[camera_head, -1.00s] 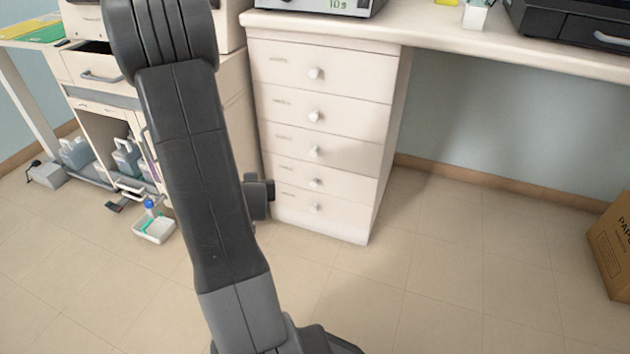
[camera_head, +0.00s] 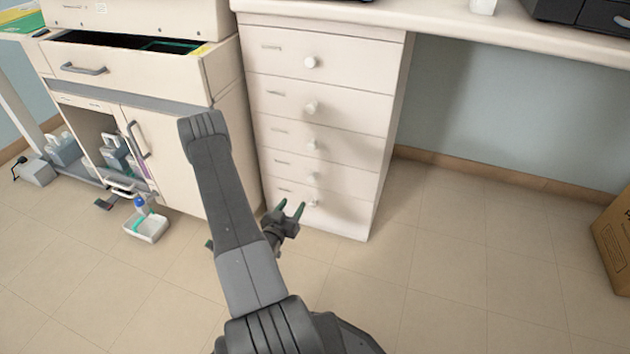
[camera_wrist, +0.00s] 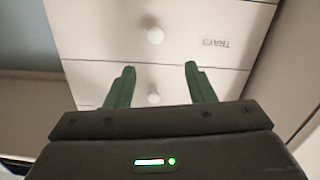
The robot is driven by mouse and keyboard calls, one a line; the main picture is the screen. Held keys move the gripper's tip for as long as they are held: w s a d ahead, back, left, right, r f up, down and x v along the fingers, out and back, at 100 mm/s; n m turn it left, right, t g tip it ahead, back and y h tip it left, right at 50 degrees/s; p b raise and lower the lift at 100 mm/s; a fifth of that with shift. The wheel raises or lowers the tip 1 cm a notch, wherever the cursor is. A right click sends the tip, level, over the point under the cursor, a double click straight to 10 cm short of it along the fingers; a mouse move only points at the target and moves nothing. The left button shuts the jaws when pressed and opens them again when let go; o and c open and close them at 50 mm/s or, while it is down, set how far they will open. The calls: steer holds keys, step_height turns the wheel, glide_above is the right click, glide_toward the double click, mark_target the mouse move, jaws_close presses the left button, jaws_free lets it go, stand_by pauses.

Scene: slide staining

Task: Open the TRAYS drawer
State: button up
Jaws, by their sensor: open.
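The white drawer cabinet (camera_head: 385,130) has a stack of shut drawers with round white knobs; its labels are too small to read in the head view. In the wrist view, which looks upside down, the TRAYS drawer (camera_wrist: 105,30) carries an inverted TRAYS label (camera_wrist: 216,43) and a round knob (camera_wrist: 155,36). Another knob (camera_wrist: 153,99) shows between the fingers, on the adjoining drawer. My gripper (camera_head: 291,205) is open and empty in front of the lower drawers. Its green fingers also show in the wrist view (camera_wrist: 160,68), apart and pointing at the drawer fronts.
Left of the cabinet stands a unit with a partly open drawer (camera_head: 135,72) and an open compartment with bottles (camera_head: 113,152). A small white tray (camera_head: 146,228) lies on the floor. A cardboard box (camera_head: 613,235) stands at right. Floor before the cabinet is clear.

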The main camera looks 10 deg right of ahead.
mark_target(311, 181)
steer(key=b+x, duration=0.2)
steer(key=x, duration=0.5)
steer(key=b+x, duration=0.2)
steer(key=x, duration=0.4)
steer(key=shift+w+d+f, duration=0.1)
steer(key=shift+d, duration=0.4)
jaws_close()
